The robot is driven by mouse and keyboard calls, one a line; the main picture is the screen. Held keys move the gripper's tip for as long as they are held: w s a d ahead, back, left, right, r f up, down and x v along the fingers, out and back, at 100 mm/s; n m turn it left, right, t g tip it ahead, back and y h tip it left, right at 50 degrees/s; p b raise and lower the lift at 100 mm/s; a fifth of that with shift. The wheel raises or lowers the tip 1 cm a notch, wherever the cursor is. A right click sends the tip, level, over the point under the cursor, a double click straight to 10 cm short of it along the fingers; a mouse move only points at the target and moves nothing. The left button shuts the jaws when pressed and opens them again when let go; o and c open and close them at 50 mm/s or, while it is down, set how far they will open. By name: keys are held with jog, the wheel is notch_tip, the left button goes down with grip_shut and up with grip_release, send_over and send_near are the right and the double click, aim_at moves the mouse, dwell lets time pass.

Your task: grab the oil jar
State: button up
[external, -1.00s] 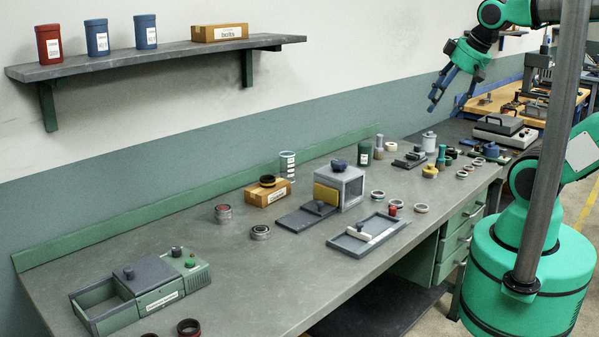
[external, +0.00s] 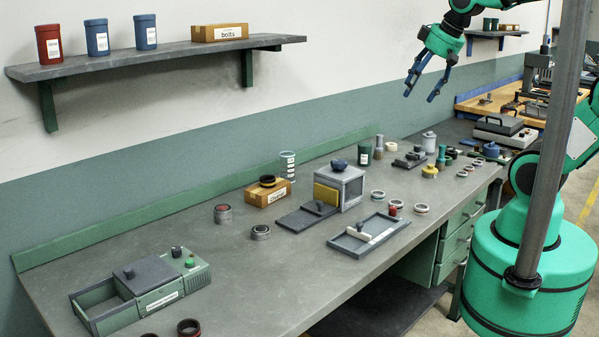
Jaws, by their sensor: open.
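No jar is plainly marked as oil; the small labels cannot be read. A dark green jar (external: 364,155) with a pale label stands upright at the back of the bench. A grey-white lidded jar (external: 429,142) stands farther along to its right. On the wall shelf stand a red jar (external: 48,43) and two blue jars, one left (external: 97,37) and one right (external: 145,32). My gripper (external: 419,97) is open and empty, fingers pointing down, high above the far part of the bench. It is apart from every jar.
The bench (external: 270,290) holds a green-grey box (external: 150,285), a cardboard box (external: 267,193), a grey housing (external: 345,185), a shallow tray (external: 370,234) and several rings. A clear cylinder (external: 287,166) stands near the back edge. The wall shelf (external: 170,54) also bears a bolts box (external: 220,33).

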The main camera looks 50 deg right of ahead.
jog(key=w+f+p, duration=0.3)
jog(key=w+p, duration=0.1)
jog(key=w, duration=2.5)
jog(key=w+d+f+n+g+p, duration=0.1)
jog(key=w+d+f+p, duration=0.2)
jog(key=w+f, duration=1.6)
jog(key=shift+w+p, duration=0.55)
jog(key=shift+w, duration=0.15)
send_near(287, 154)
jog(key=shift+a+f, duration=0.25)
jog(key=shift+f, duration=0.35)
jog(key=shift+a+f, duration=0.25)
jog(key=shift+f, duration=0.35)
jog(key=shift+a+f, duration=0.25)
jog(key=shift+f, duration=0.4)
jog(key=shift+f, duration=0.1)
jog(key=shift+p+x, duration=0.3)
jog(key=shift+x, duration=2.1)
